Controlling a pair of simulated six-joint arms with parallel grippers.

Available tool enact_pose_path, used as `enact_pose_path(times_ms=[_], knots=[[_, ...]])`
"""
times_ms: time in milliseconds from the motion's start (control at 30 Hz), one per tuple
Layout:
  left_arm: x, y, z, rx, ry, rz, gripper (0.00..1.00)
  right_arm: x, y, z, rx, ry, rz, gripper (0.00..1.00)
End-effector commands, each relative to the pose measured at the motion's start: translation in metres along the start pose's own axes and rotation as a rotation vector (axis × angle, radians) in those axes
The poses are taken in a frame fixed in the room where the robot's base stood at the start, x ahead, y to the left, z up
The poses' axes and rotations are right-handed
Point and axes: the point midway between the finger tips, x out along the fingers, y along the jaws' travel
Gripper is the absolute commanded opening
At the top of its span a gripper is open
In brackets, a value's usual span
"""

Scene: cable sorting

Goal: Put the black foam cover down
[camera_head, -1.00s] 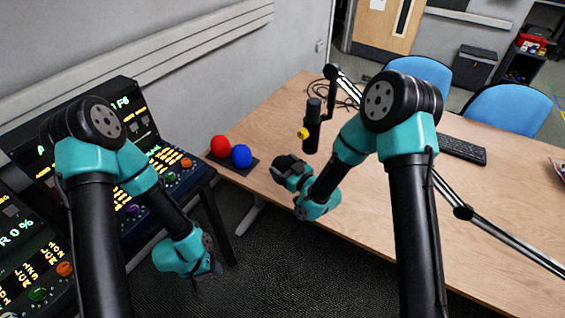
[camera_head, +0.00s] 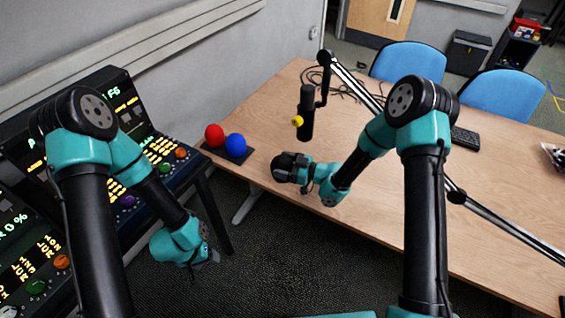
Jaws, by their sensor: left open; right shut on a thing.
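The black foam cover (camera_head: 283,160) appears as a dark rounded shape at the tip of my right arm, partly hidden by the gripper. My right gripper (camera_head: 288,168) is shut on it, near the left front edge of the table. Whether the cover touches the wood I cannot tell. My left gripper (camera_head: 206,258) hangs open and empty over the dark floor, between the console and the table; its fingers are hard to make out.
A microphone (camera_head: 306,115) with a yellow part hangs from a boom arm (camera_head: 355,80) behind my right gripper. A red ball (camera_head: 214,135) and a blue ball (camera_head: 235,145) sit on a dark stand to the left. A lit console (camera_head: 150,150) stands at left. Open table lies right.

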Motion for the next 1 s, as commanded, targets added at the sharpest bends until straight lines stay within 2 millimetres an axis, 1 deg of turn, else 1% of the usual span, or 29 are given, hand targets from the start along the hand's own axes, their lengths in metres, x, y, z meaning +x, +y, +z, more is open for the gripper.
enact_pose_path(times_ms=[667, 867, 1000], knots=[[0.000, 0.000, 0.000, 0.000, 0.000, 0.000, 0.60, 0.000, 0.000, 0.000, 0.001, 0.001, -0.004, 0.50], [0.000, 0.000, 0.000, 0.000, 0.000, 0.000, 0.60, 0.004, 0.004, -0.008, 0.006, 0.006, 0.044, 0.50], [0.000, 0.000, 0.000, 0.000, 0.000, 0.000, 0.60, 0.008, 0.008, -0.019, 0.010, 0.011, 0.116, 0.50]])
